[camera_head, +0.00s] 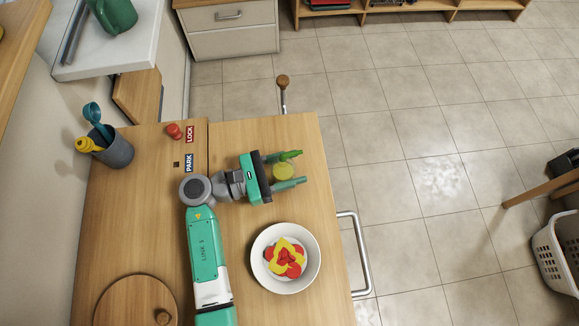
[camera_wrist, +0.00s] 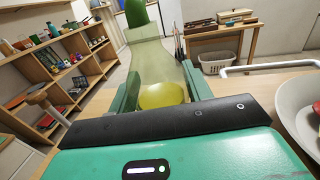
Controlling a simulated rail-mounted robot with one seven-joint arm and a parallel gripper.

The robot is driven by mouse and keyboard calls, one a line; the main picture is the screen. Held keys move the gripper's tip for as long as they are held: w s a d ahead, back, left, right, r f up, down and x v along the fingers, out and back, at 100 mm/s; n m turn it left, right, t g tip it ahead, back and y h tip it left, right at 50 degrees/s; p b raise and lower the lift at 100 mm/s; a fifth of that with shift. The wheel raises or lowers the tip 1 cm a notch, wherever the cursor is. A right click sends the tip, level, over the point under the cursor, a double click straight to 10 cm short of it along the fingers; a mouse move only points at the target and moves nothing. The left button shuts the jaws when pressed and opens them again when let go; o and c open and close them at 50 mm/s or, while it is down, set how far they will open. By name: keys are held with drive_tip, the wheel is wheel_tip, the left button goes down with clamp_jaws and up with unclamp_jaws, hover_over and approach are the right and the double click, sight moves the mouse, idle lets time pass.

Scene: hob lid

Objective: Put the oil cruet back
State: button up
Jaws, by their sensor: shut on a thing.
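The oil cruet (camera_head: 283,172) is a translucent yellow-green bottle held between the fingers of my gripper (camera_head: 288,170), over the right part of the wooden worktop. In the wrist view the cruet (camera_wrist: 152,62) stands between the two teal fingers of my gripper (camera_wrist: 155,85), with yellow oil low in it and a green top at the upper edge. My gripper is shut on it. The head view looks down on it, so I cannot tell its height above the worktop.
A white bowl (camera_head: 257,272) with red and yellow food stands near the worktop's front. A grey utensil pot (camera_head: 117,152) is at the left, a round wooden lid (camera_head: 115,303) at the lower left. A wooden-knobbed lever (camera_head: 283,84) rises at the back edge. PARK and LOCK labels sit by a red knob (camera_head: 173,131).

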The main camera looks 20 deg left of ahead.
drive_tip(key=shift+f, duration=0.1)
drive_tip(key=o, duration=1.1)
drive_tip(key=shift+s+a+r, duration=0.2)
drive_tip(key=shift+a, duration=0.1)
drive_tip(key=p+v, duration=0.3)
drive_tip(key=v, duration=0.8)
drive_tip(key=shift+s+a+f, duration=0.1)
drive_tip(key=shift+s+a, duration=0.05)
drive_tip(key=shift+p, duration=0.3)
